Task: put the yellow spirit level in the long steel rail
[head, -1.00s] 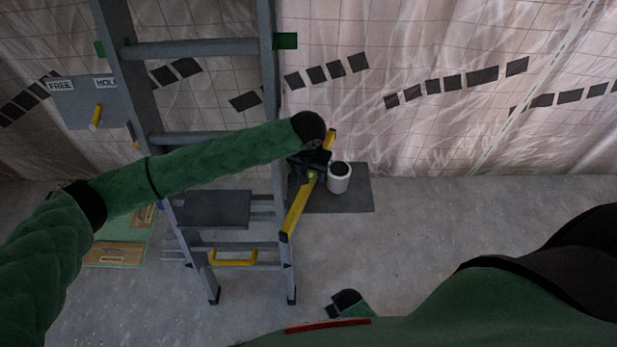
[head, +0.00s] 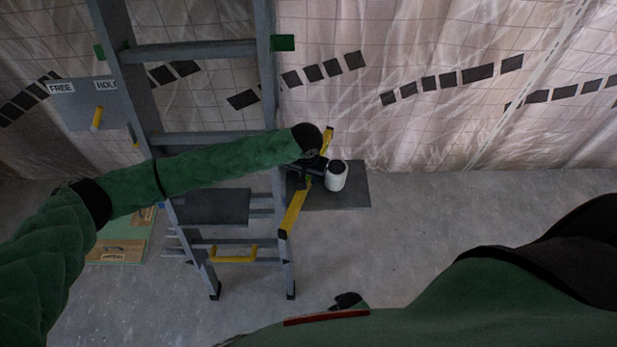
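The yellow spirit level (head: 296,208) is a long yellow bar, slanting from upper right to lower left beside the ladder's right leg. My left gripper (head: 311,170) is at its upper half, with dark fingers across the bar, and appears shut on it. My wrist hides part of the grip and of the bar's upper part. My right gripper (head: 348,300) shows only as a small dark shape low in the middle, far from the level; its fingers cannot be made out. I cannot make out the long steel rail for certain.
A grey stepladder (head: 270,100) with a yellow handle (head: 233,256) stands close by the level. A white canister (head: 337,177) stands on a dark mat (head: 352,196) just right of my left gripper. A grey panel (head: 85,115) and a green board (head: 140,250) are at left. Floor at right is clear.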

